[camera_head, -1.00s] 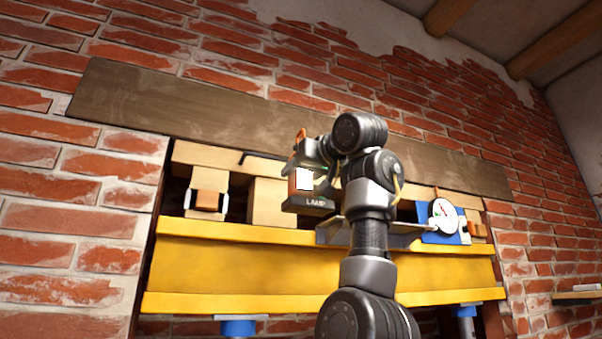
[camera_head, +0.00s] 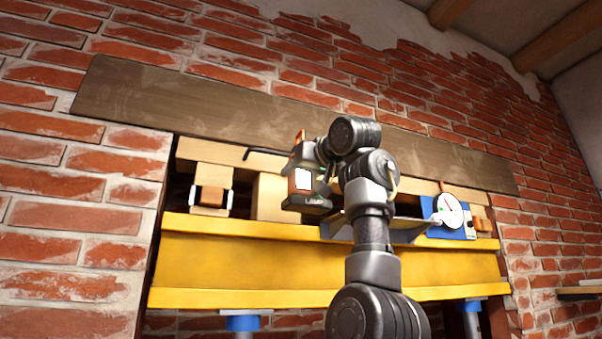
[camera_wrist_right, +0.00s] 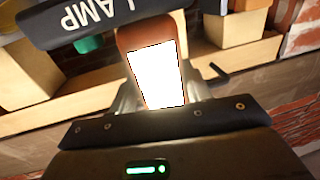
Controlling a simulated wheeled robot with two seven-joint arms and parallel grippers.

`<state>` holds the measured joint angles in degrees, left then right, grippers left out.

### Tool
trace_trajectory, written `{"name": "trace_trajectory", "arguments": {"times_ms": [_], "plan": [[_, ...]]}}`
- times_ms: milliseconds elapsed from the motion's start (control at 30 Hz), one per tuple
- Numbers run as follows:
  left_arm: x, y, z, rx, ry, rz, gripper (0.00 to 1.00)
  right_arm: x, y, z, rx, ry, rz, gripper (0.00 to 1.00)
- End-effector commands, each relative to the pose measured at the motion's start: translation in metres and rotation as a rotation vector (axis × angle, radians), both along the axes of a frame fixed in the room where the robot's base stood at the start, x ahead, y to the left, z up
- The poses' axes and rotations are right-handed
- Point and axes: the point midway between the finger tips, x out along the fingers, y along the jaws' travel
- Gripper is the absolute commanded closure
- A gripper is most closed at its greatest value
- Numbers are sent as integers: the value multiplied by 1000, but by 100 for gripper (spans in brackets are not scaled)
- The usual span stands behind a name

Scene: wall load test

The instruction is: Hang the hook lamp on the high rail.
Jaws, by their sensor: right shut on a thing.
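The hook lamp (camera_head: 303,181) has an orange-brown body, a bright white panel and a dark base lettered LAMP. It is in front of the timber beam near the middle of the head view. My right gripper (camera_head: 318,162) is shut on it. In the wrist view the lamp (camera_wrist_right: 155,75) sits between the fingers of the right gripper (camera_wrist_right: 160,95), its lettering upside down. A thin black bent rod (camera_head: 266,152) stands out from the pale timber just left of the lamp. It also shows in the wrist view (camera_wrist_right: 218,70). I cannot tell which part is the high rail. My left gripper is not in view.
A dark plank (camera_head: 200,100) spans the brick wall above. Pale timber blocks (camera_head: 270,195) and a yellow steel beam (camera_head: 240,262) lie below. A dial gauge (camera_head: 449,210) on a blue plate and a grey shelf (camera_head: 338,228) are at the right, close to my arm.

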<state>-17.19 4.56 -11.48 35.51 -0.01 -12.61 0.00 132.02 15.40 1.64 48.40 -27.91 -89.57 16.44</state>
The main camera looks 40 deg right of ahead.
Motion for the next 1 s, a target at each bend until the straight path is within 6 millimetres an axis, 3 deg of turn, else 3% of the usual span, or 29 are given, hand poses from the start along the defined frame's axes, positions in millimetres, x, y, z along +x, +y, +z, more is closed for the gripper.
{"name": "trace_trajectory", "arguments": {"times_ms": [333,1000], "plan": [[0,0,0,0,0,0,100,0,0,1,-1,-3,0,93],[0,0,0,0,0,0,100,25,-9,1,0,-2,1,93]]}}
